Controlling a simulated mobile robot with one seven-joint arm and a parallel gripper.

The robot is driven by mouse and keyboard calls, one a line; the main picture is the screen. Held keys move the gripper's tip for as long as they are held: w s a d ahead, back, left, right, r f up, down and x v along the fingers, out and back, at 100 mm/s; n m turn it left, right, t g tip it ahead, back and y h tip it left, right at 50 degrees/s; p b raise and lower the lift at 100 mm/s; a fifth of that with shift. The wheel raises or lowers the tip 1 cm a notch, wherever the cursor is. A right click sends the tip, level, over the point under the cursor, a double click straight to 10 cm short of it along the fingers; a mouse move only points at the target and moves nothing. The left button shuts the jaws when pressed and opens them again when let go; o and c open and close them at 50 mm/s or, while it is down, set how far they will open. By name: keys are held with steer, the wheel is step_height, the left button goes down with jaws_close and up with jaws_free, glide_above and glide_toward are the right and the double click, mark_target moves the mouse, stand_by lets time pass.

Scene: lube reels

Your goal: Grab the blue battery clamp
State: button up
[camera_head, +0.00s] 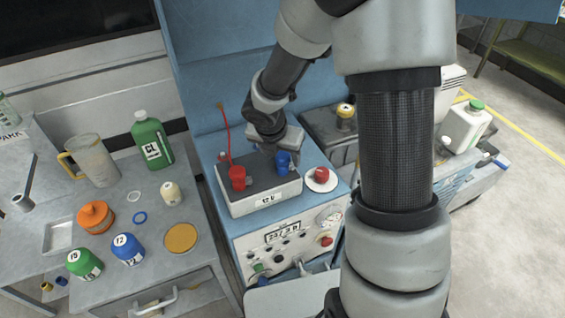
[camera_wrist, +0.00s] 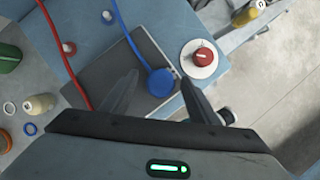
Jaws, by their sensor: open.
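The blue battery clamp (camera_head: 283,162) sits at the right end of the dark top of a white-sided battery (camera_head: 262,201). In the wrist view the clamp (camera_wrist: 161,82) shows as a round blue top with a blue cable leading up and left. My gripper (camera_head: 275,143) is over the battery, close to the clamp. In the wrist view its two dark fingers are spread, one on each side of the clamp, the right finger nearer to it. Whether they touch it I cannot tell.
A red clamp (camera_head: 238,177) with a red cable stands at the battery's left end. A red knob on a white disc (camera_head: 320,177) is close to the right. A grey bench (camera_head: 200,262) with bottles and caps lies left. A blue cabinet wall rises behind.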

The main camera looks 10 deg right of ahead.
steer(key=shift+w+d+f, duration=0.1)
steer(key=shift+w+f, duration=0.15)
steer(key=shift+f, duration=0.3)
